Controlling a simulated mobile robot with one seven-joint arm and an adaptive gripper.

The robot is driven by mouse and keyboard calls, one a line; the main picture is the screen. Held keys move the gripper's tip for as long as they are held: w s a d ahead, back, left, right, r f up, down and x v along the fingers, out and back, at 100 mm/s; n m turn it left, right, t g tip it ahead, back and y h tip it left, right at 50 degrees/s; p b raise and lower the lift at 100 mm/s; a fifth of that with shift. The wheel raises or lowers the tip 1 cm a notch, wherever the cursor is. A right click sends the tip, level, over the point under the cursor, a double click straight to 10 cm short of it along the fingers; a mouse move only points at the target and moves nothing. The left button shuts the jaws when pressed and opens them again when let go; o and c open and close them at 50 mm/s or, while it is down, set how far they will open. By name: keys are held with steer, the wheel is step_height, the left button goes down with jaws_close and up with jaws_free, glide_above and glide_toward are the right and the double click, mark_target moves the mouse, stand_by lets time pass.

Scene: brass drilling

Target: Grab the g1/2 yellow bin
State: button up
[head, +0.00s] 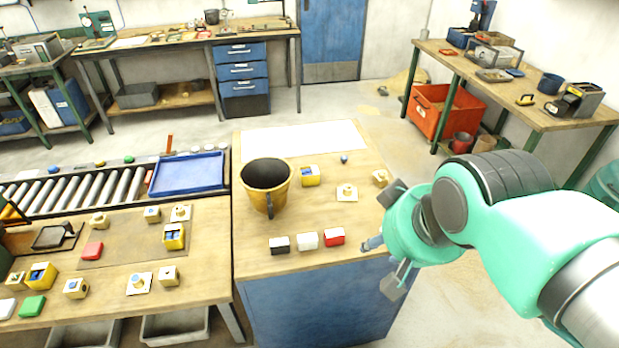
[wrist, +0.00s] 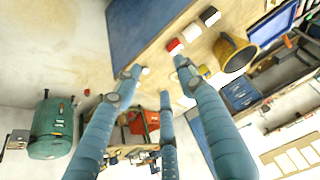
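A small yellow bin (head: 310,176) with a dark opening stands on the middle bench, right of the large yellow mug (head: 266,183). Two similar yellow bins stand on the left bench, one near its right edge (head: 174,236) and one farther left (head: 41,275). Blue shows inside these two. I cannot read a g1/2 mark on any of them. My gripper (head: 386,240) is at the right edge of the middle bench, apart from the bins. In the wrist view, its three fingers (wrist: 158,82) are spread with nothing held between them.
Black, white and red blocks (head: 307,240) lie near the middle bench's front. A brass fitting (head: 380,178) stands near its right edge. A blue tray (head: 187,173) rests by the roller conveyor (head: 75,188). A red-orange crate (head: 447,108) stands under the right-hand table.

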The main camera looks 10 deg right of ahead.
steer(key=o, duration=1)
steer(key=shift+c, duration=0.2)
steer(key=shift+w+r, duration=0.1)
steer(key=w+r+g+p, duration=0.1)
steer(key=w+r+p, duration=0.2)
steer(key=w, duration=1.1)
steer(key=w+r+g+p, duration=0.2)
steer(key=w+r+p, duration=0.1)
steer(key=w, duration=1.1)
steer(key=w+a+f+g+p, duration=0.1)
steer(key=w+f+p, duration=0.2)
steer(key=w+f, duration=0.7)
steer(key=w+a+f+g+p, duration=0.1)
steer(key=w+f+p, duration=0.2)
steer(key=w+f, duration=0.7)
steer(key=w, duration=0.6)
steer(key=shift+a+f+g, duration=0.25)
steer(key=shift+a+g, duration=0.05)
steer(key=shift+a, duration=0.1)
